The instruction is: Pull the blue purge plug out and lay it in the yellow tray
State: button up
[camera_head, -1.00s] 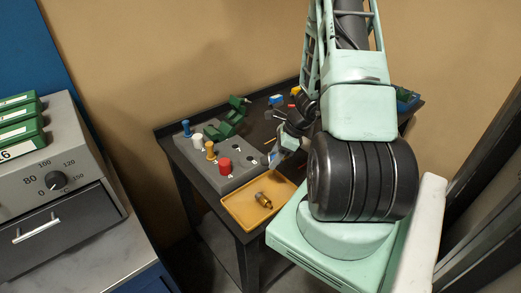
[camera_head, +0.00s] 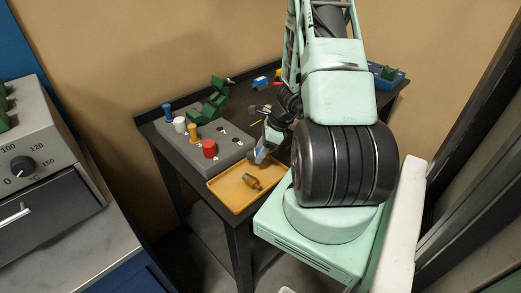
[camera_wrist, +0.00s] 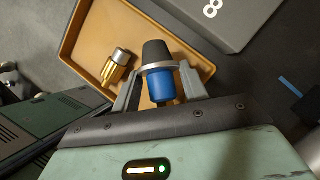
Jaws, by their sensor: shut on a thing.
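In the wrist view, my gripper (camera_wrist: 160,84) is shut on a blue plug (camera_wrist: 161,87) with a grey collar and a dark tapered end. The plug overlaps the right part of the yellow tray (camera_wrist: 90,30) in that view; its height above it is hard to judge. In the head view, my gripper (camera_head: 264,150) is at the back right edge of the tray (camera_head: 226,187), with a bit of blue at its tip. A brass-coloured fitting (camera_head: 252,181) lies in the tray and also shows in the wrist view (camera_wrist: 116,68).
Behind the tray is a grey block (camera_head: 181,141) with blue (camera_head: 168,113), white (camera_head: 180,125), yellow (camera_head: 194,134) and red (camera_head: 209,149) pegs. Green parts (camera_head: 207,109) stand behind them. The tray's left part is bare. A grey machine (camera_head: 40,145) stands at the left.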

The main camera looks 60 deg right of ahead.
jog(key=o, duration=1.2)
jog(key=shift+c, duration=0.2)
jog(key=shift+r, duration=0.1)
jog(key=v, duration=1.7)
jog(key=shift+s+d, duration=0.1)
jog(key=shift+d, duration=0.05)
